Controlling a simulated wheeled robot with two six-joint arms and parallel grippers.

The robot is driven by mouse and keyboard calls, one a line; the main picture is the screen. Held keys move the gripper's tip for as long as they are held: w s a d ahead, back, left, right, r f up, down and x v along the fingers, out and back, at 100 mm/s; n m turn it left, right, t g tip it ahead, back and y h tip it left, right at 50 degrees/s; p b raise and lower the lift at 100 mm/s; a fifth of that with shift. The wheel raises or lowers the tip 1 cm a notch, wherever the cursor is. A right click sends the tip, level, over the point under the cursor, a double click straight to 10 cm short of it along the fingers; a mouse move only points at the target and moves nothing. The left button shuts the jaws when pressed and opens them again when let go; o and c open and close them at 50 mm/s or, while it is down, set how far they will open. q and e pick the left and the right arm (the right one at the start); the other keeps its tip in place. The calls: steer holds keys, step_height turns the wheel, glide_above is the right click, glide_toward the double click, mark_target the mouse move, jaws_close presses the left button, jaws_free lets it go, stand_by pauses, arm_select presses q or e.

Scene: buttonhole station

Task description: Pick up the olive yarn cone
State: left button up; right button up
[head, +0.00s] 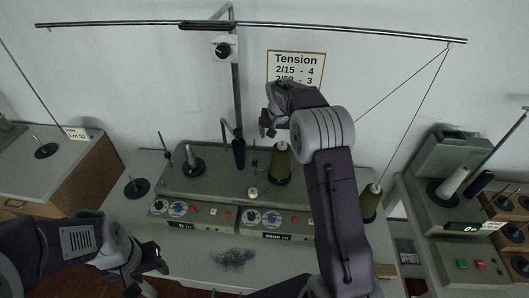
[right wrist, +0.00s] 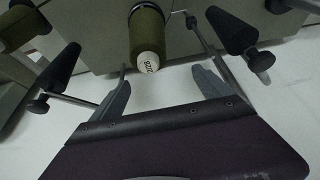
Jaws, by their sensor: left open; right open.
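One olive yarn cone (head: 281,161) stands on the back of the winding machine, just below my right gripper (head: 272,118) in the head view. A second olive cone (head: 370,203) stands at the machine's right end, partly beside my right arm. In the right wrist view, an olive cone with a pale, marked tip (right wrist: 147,35) lies beyond and between the open fingers of my right gripper (right wrist: 162,82), apart from them. Another olive cone (right wrist: 22,22) is cut off at the upper left. My left gripper (head: 150,265) is open and empty at the lower left, in front of the machine.
A post with a long overhead bar (head: 330,32) rises behind. Thin yarns run down at right. Black cones on spindles (right wrist: 58,72) flank the right gripper. Another machine (head: 460,215) stands right.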

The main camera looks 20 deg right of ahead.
mark_target(283, 143)
steer(key=shift+s+d+f, duration=0.25)
steer(key=shift+s+d, duration=0.5)
steer(key=shift+d, duration=0.25)
steer(key=shift+s+d+f, duration=0.1)
steer(key=shift+d+f, duration=0.1)
steer(key=w+f, duration=0.1)
steer(key=w+f+p, duration=0.1)
steer(key=f, duration=0.1)
steer(key=shift+a+f, duration=0.2)
steer(key=shift+f+p, duration=0.3)
steer(key=shift+p, duration=0.15)
steer(key=f, duration=0.1)
steer(key=f+p, duration=0.1)
steer(key=f, duration=0.1)
steer(key=shift+w+d+f+p, duration=0.2)
steer(key=shift+w+f+p, duration=0.1)
steer(key=shift+f, duration=0.1)
steer(key=shift+w+f, duration=0.2)
steer(key=shift+f, duration=0.2)
steer(key=shift+s+r, duration=0.15)
steer(key=c, duration=1.5)
jaws_close()
arm_select(q)
steer(key=r, duration=0.2)
steer(key=d+r, duration=0.1)
steer(key=r, duration=0.1)
steer(key=shift+s, duration=0.4)
